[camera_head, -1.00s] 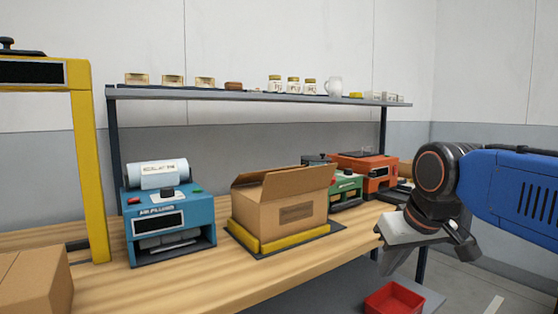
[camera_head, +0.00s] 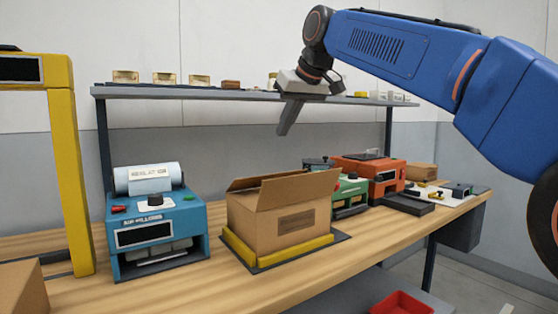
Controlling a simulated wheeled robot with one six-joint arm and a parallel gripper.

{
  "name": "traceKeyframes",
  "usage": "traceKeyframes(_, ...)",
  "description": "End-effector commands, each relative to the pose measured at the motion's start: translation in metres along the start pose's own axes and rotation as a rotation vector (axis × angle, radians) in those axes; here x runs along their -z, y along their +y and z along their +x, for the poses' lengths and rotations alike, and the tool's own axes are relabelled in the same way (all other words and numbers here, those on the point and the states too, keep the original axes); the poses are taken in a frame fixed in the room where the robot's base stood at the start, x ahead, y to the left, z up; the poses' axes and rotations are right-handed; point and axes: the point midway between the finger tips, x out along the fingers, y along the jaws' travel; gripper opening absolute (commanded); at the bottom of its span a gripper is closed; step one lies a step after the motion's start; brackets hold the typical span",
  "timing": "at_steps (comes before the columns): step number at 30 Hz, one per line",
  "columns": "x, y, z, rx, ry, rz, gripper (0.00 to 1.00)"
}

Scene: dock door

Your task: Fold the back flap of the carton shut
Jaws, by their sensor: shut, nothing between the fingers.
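The carton (camera_head: 270,226) is a brown cardboard box with a printed label on its front side. It sits on a yellow frame over a dark mat (camera_head: 340,238) on the wooden bench. Another flap (camera_head: 262,182) rises at a slant along the back left of the opening. Which parts of the opening are folded in is hard to tell. My gripper (camera_head: 284,131) is shut and empty. It points down in the air above and behind the carton in the picture, clear of the flaps.
A blue air-pillow machine (camera_head: 153,232) stands left of the carton. A green machine (camera_head: 352,190) and an orange machine (camera_head: 377,175) stand right of it. A shelf (camera_head: 220,93) with jars and small boxes runs behind. A yellow post (camera_head: 85,180) stands at left.

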Motion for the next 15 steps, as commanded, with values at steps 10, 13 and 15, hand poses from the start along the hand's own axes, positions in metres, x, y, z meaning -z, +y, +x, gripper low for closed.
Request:
traceKeyframes(10,0.003,-0.002,0.036,0.003,-0.001,-0.004,0.00)
traceKeyframes(13,0.003,-0.002,0.054,0.003,-0.001,-0.003,0.00)
traceKeyframes(15,0.003,-0.002,0.066,0.003,0.000,-0.003,0.00)
